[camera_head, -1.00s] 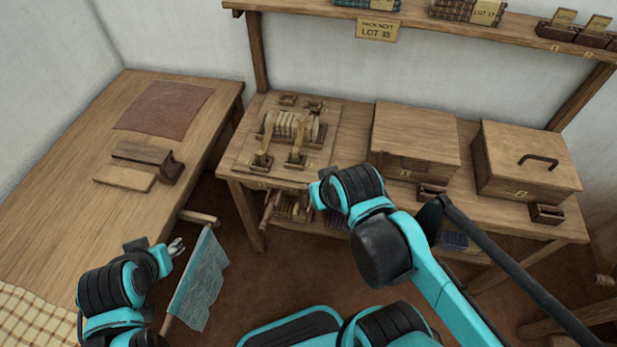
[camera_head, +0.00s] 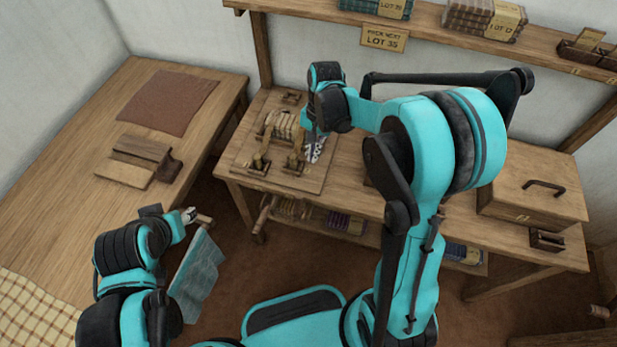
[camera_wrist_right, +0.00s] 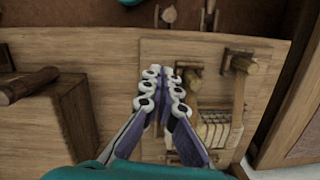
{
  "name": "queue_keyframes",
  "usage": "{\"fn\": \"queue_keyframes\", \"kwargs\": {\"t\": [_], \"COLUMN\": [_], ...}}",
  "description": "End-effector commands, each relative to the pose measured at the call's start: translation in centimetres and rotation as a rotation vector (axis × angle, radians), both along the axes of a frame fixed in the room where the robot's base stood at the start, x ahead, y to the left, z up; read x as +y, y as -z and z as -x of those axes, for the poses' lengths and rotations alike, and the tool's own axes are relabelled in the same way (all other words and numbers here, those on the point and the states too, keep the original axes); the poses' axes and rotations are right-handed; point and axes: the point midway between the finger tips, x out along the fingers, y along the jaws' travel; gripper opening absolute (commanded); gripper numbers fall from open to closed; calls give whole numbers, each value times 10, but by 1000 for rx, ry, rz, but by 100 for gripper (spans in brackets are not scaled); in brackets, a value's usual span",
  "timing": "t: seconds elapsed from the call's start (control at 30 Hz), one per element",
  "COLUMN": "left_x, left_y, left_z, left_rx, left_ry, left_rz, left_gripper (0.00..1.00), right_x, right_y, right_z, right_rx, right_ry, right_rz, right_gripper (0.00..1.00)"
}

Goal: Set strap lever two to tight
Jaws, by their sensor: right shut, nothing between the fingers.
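A wooden board (camera_head: 235,158) on the back bench holds a wound strap bundle (camera_head: 283,126) between two levers, the left lever (camera_head: 264,146) and the right lever (camera_head: 298,152). I cannot read which one is number two. My right gripper (camera_head: 316,150) is shut and empty just right of the right lever, and partly hides that side of the board. Contact cannot be told. My left gripper (camera_head: 189,214) is low at the left.
My right arm covers the middle of the bench and most of one wooden box. A box with a dark handle (camera_head: 540,190) stands at the right. A shelf (camera_head: 420,20) runs above.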

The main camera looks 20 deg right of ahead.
Motion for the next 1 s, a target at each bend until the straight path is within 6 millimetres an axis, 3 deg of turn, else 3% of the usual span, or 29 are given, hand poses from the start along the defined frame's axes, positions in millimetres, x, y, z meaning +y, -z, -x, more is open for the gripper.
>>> {"fn": "queue_keyframes", "kwargs": {"t": [0.57, 0.77, 1.0], "left_x": [0, 0, 0], "left_y": [0, 11, 32], "left_z": [0, 0, 0], "left_rx": [0, 0, 0], "left_ry": [0, 0, 0], "left_rz": [0, 0, 0], "left_gripper": [42, 42, 42], "right_x": [0, 4, 10], "right_y": [11, 38, 90], "right_z": [-4, -1, 5], "right_rx": [32, 32, 32], "right_ry": [27, 25, 25], "right_rz": [-4, -4, -4], "right_gripper": [0, 0, 0]}}
